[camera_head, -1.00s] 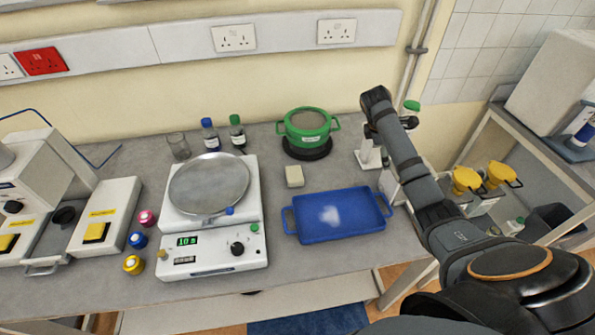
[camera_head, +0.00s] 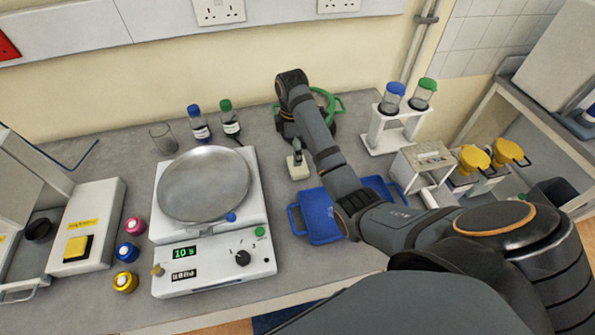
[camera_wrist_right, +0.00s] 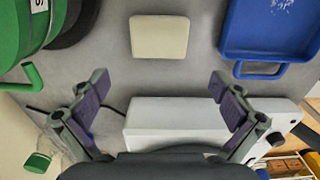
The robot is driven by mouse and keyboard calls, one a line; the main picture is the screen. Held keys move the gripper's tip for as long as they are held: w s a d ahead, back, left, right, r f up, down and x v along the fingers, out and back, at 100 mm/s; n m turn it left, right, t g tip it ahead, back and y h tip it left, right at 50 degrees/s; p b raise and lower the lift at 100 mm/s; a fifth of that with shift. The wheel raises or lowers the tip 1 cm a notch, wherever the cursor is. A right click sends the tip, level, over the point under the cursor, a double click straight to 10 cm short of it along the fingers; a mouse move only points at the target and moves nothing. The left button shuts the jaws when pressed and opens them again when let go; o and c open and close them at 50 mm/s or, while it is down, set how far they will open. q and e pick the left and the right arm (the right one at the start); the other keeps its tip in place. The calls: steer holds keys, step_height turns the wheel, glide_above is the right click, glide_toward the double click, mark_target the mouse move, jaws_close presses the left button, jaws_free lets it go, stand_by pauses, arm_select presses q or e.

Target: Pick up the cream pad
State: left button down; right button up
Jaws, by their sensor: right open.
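The cream pad (camera_head: 299,172) lies flat on the grey bench between the scale-like white device and the blue tray. In the wrist view the pad (camera_wrist_right: 159,37) shows whole, a rounded square beyond the fingertips. My right gripper (camera_head: 296,150) is above the bench at the pad's back edge, and it partly covers the pad in the head view. In the wrist view my right gripper (camera_wrist_right: 160,88) is open, its two fingers wide apart with nothing between them. The pad is not between the fingers in that picture. My left gripper is not in view.
The blue tray (camera_head: 315,220) is close to the pad's right, partly behind my arm. A green pot (camera_head: 334,101) stands behind my arm. The white device (camera_head: 205,262) with a round metal plate stands to the left. Two bottles, a beaker and a white rack (camera_head: 398,132) are farther back.

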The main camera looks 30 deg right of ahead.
step_height(320, 180, down, 2)
steer(key=shift+w+f, duration=0.1)
steer(key=shift+w, duration=0.05)
steer(key=shift+w+d+f, duration=0.1)
steer(key=shift+w+f, duration=0.1)
steer(key=shift+f, duration=0.05)
steer(key=shift+s+f+p, duration=0.2)
steer(key=shift+f+p, duration=0.3)
steer(key=shift+p, duration=0.15)
step_height(320, 180, down, 4)
steer(key=shift+s+r+p, duration=0.15)
steer(key=shift+r+p, duration=0.05)
steer(key=shift+p, duration=0.3)
steer(key=shift+d+f, duration=0.1)
steer(key=shift+f, duration=0.15)
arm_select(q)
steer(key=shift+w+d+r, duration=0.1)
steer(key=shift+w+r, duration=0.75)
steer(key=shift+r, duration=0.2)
arm_select(e)
steer(key=c, duration=1)
steer(key=shift+r, duration=0.1)
